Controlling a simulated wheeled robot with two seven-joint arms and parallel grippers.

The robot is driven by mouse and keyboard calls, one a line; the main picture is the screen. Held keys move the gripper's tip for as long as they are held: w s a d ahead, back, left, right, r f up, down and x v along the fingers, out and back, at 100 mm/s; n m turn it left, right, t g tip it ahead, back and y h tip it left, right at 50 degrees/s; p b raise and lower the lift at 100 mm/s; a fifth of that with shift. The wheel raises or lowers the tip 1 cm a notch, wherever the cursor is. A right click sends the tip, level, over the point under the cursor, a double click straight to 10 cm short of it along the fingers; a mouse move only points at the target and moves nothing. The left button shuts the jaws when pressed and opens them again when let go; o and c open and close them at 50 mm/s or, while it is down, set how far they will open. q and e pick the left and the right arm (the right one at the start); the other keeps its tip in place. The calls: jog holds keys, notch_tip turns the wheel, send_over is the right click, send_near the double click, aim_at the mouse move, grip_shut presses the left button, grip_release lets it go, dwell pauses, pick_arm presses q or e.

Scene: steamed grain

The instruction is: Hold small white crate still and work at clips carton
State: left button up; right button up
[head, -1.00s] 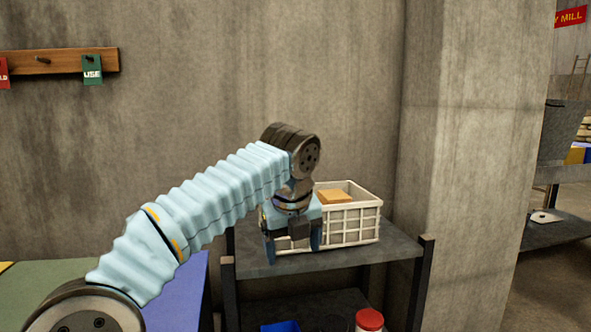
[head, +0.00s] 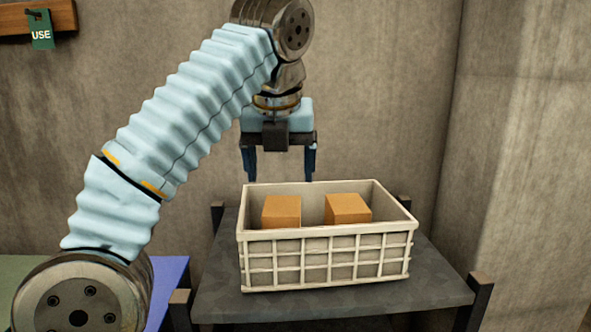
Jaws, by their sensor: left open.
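The small white crate (head: 328,260) stands upright on a dark grey shelf top. Two orange-brown cartons sit inside it, one at the left (head: 281,211) and one right of the middle (head: 347,208). I cannot tell which of them is the clips carton, as no label is readable. My left gripper (head: 279,178) points down, open and empty, at the crate's back left side. Its fingertips are close to the back rim; I cannot tell if they touch it. My right gripper is not in view.
The dark shelf top (head: 440,290) has bare room to the right of the crate, with raised corner posts (head: 479,292). A concrete wall (head: 390,80) rises behind. A blue surface (head: 169,282) lies at the left, and a green USE tag (head: 40,32) hangs upper left.

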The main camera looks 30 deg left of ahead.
aim_at(281, 208)
pick_arm(q)
jog(key=x, duration=0.5)
jog(key=shift+f, duration=0.3)
jog(key=b+x, duration=0.2)
jog(key=x, duration=0.6)
jog(key=shift+b, duration=0.35)
